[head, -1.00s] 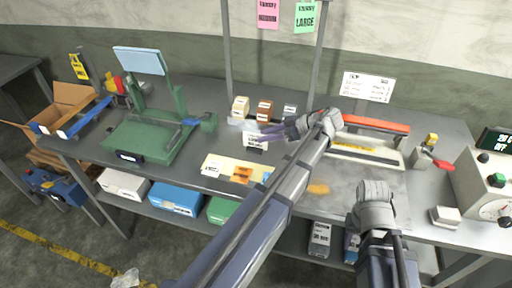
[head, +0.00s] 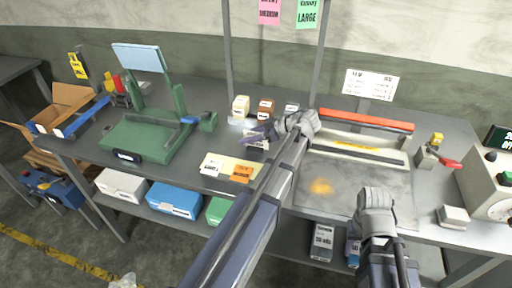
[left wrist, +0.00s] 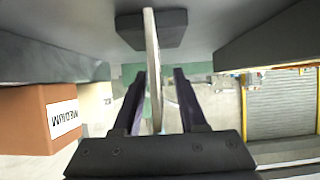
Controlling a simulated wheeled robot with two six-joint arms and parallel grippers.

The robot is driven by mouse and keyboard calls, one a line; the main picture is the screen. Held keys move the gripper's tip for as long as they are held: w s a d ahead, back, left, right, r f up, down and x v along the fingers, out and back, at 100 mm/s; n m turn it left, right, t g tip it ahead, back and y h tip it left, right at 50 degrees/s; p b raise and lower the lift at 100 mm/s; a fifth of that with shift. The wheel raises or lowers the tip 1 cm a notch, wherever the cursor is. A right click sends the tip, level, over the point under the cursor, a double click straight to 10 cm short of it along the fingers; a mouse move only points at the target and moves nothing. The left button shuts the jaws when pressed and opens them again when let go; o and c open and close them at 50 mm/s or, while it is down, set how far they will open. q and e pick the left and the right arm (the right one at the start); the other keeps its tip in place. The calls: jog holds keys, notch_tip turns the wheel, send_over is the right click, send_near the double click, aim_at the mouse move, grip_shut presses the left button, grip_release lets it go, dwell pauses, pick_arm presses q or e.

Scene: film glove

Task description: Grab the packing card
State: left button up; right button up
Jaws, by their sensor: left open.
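The packing card (left wrist: 152,58) is a thin pale card seen edge-on in the left wrist view, standing upright in a dark base (left wrist: 150,30). It stands between the two fingers of my open left gripper (left wrist: 158,95), with a gap showing on either side. In the head view the card (head: 256,142) is a small white labelled piece on the table, partly covered by my left gripper (head: 258,132). My right gripper (head: 376,200) is over the table's front right, away from the card; its fingertips do not show clearly.
Small cartons stand behind the card: cream (head: 241,105), brown (head: 265,108) and pale (head: 291,107). The brown "MEDIUM" carton (left wrist: 38,118) is close beside my left gripper. A green stand (head: 150,135) is to the left, a red-barred sealer (head: 366,120) to the right.

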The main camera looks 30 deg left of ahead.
pick_arm(q)
grip_shut()
dwell(0.6)
